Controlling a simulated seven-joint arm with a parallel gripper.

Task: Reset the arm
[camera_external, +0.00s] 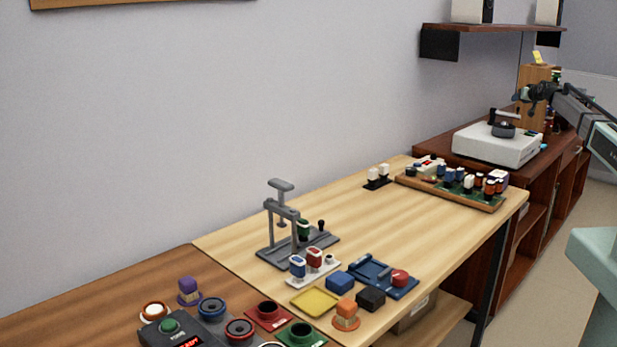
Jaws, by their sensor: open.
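My gripper (530,101) is at the upper right, small and dark, at the end of my arm, which reaches in from the right edge. It hangs in the air over or near the white box-like device (492,147) on the dark wooden cabinet. It looks open, and I see nothing held in it. My pale arm base shows at the right edge. The fine shape of the fingertips is too small to make out.
A light wooden table (375,215) has a clear middle. On it are a grey press stand (290,240), small coloured blocks and trays, and a wooden tray (487,204) of small parts. A control box (180,332) stands front left. A shelf (480,28) hangs above.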

